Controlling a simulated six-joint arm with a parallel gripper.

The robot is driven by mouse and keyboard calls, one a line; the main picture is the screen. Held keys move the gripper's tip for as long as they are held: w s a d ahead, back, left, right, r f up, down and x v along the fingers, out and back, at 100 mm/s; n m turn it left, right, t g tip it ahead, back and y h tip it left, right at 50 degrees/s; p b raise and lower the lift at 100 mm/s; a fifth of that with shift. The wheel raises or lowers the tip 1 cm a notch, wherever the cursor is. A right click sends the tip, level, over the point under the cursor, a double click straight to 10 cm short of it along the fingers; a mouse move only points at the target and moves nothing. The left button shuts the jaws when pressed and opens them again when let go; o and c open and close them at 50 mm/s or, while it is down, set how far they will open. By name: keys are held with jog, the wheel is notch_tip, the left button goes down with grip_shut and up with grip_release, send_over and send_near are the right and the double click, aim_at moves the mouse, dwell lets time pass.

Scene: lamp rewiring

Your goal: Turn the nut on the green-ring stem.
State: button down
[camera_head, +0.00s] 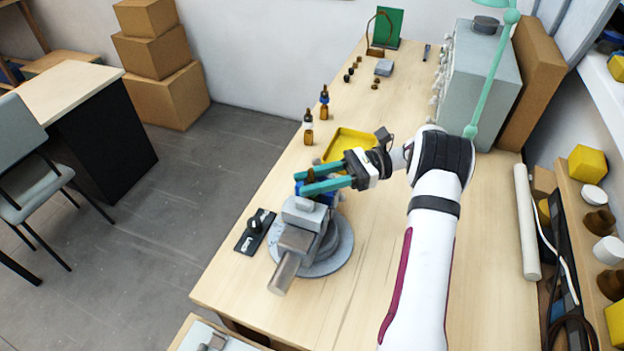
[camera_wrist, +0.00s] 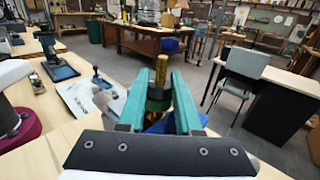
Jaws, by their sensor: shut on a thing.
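A brass threaded stem (camera_wrist: 161,68) stands upright between my green fingers in the wrist view. A dark collar, seemingly the nut (camera_wrist: 158,93), sits around its lower part, with a dark green band (camera_wrist: 157,106) just below. My gripper (camera_head: 305,182) is shut around this part, over the vise (camera_head: 298,240); it also shows in the wrist view (camera_wrist: 157,88). In the head view only a brown bit of the stem (camera_head: 311,174) shows between the fingers. A blue piece (camera_head: 300,188) is under them. The exact finger contact is hard to make out.
A yellow tray (camera_head: 352,143) lies just behind my gripper. Two more stems, one with a white band (camera_head: 308,128) and one with a blue band (camera_head: 325,103), stand at the bench's left edge. A black switch plate (camera_head: 255,231) lies left of the vise. The front right bench is clear.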

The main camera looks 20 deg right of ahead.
jog(key=c, duration=0.6)
grip_release()
